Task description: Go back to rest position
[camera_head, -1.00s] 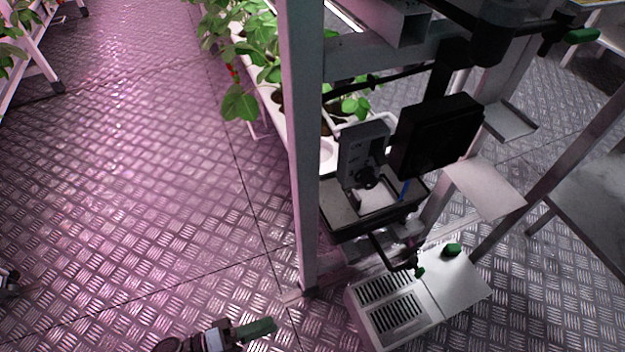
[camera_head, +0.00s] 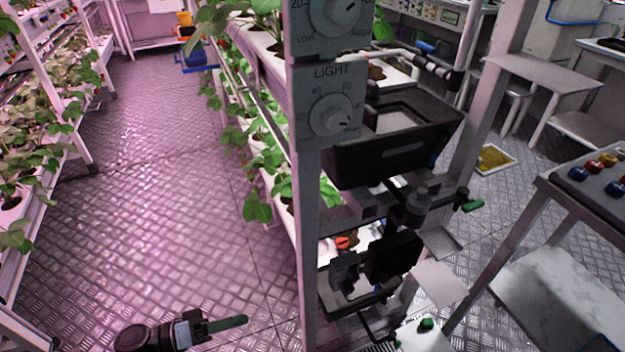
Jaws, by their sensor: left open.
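My left gripper (camera_head: 234,322) is at the bottom of the head view, left of the rack's front post, above the patterned metal floor. It is dark with a green finger pointing right. It is open, and nothing shows in it.
Light dials (camera_head: 330,112) sit on the rack's post. Plants (camera_head: 55,105) line the left. The aisle floor (camera_head: 160,215) is clear. A table (camera_head: 590,225) stands right.

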